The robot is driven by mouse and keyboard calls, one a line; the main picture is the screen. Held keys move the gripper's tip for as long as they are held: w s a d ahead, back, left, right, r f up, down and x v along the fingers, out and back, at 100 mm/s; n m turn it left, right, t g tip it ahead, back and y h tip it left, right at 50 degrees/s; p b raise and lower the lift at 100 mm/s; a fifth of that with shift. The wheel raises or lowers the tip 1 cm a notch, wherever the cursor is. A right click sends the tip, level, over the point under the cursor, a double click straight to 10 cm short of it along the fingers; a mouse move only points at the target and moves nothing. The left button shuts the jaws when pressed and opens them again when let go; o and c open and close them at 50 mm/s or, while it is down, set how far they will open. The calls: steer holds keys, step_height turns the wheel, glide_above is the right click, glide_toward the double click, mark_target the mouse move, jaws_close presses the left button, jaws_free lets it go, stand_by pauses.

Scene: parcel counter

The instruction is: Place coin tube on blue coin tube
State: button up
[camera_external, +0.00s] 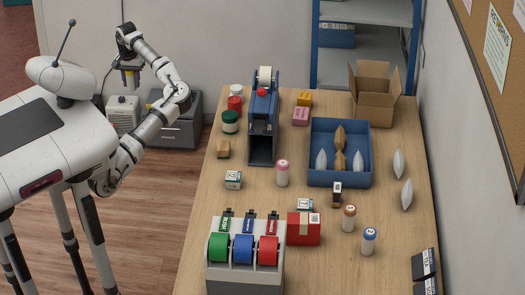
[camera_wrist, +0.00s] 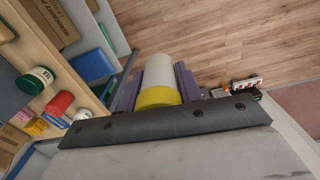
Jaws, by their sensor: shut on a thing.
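My gripper (camera_external: 130,80) is raised at the upper left in the external view, off the counter's left side and above the floor. In the wrist view my gripper (camera_wrist: 158,82) is shut on a white coin tube with a yellow end (camera_wrist: 160,72), one purple finger on each side. The held tube is hard to make out in the external view. The blue coin tube (camera_external: 368,242), white with a blue cap, stands upright at the front right of the counter, far from my gripper. It does not show in the wrist view.
On the counter (camera_external: 200,215), a brown-capped tube (camera_external: 348,220) stands beside the blue one and a pink-capped tube (camera_external: 283,174) stands mid-counter. A red parcel (camera_external: 304,229), tape-roll holder (camera_external: 243,275), blue tray (camera_external: 318,177), tall blue dispenser (camera_external: 263,120) and open carton (camera_external: 375,100) are obstacles.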

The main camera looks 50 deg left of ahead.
step_height(320, 180, up, 14)
steer(key=shift+f, duration=0.15)
steer(key=w+d+r+m+p, duration=0.15)
steer(key=w+d+m, duration=0.35)
steer(key=w+d, duration=0.85)
steer(key=m+p, duration=0.3)
steer(key=m, duration=1.1)
glide_above(300, 189)
steer(key=s+d, duration=0.3)
steer(key=shift+m, duration=0.3)
steer(key=f+p, duration=0.1)
steer(key=f, duration=0.9)
steer(key=f+p, duration=0.2)
steer(key=f, duration=0.8)
steer(key=f+p, duration=0.2)
steer(key=f, duration=0.9)
steer(key=shift+s+d, duration=0.2)
steer(key=shift+d, duration=0.05)
steer(key=o, duration=0.8)
